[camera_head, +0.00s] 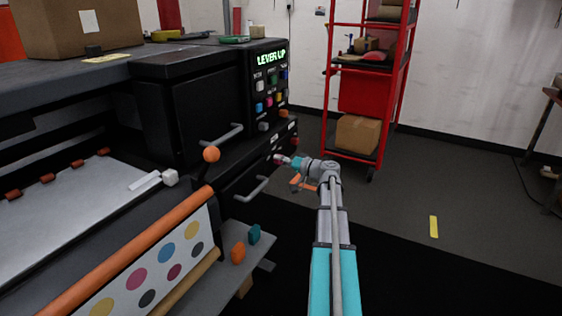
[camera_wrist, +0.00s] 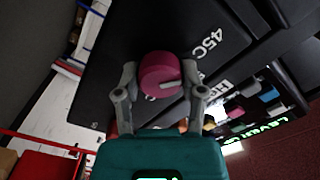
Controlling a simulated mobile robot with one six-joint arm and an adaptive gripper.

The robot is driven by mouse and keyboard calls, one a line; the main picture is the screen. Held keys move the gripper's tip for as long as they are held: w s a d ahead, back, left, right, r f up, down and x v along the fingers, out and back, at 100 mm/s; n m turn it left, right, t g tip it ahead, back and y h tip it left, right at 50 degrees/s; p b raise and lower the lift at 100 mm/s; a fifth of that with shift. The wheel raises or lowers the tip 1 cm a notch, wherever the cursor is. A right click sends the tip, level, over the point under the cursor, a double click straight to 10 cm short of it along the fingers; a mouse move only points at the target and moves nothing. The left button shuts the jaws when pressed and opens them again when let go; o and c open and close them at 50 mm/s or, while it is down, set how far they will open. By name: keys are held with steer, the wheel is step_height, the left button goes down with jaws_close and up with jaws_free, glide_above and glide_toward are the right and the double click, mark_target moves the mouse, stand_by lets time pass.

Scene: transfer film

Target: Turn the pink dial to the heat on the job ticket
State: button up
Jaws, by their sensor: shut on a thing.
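The pink dial (camera_wrist: 158,70) is on the black machine front and has a white pointer line that points to the right in the wrist view. In the head view it is a small pink spot (camera_head: 277,159) at my gripper's tip. My gripper (camera_wrist: 160,80) has a finger on each side of the dial and is shut on it. My gripper in the head view (camera_head: 287,160) reaches the machine's lower front panel. I cannot make out a job ticket with readable heat.
The machine's display (camera_head: 271,57) reads "LEVER UP", above several coloured buttons. An orange-knobbed lever (camera_head: 211,155) and a grey drawer handle (camera_head: 252,190) stick out left of my arm. A red shelf rack (camera_head: 400,85) stands behind.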

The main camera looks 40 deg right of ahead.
steer(key=shift+n, duration=0.6)
steer(key=o, duration=1.1)
steer(key=shift+o, duration=0.2)
steer(key=shift+s, duration=0.1)
steer(key=v, duration=1.1)
steer(key=shift+s, duration=0.35)
steer(key=shift+d, duration=0.1)
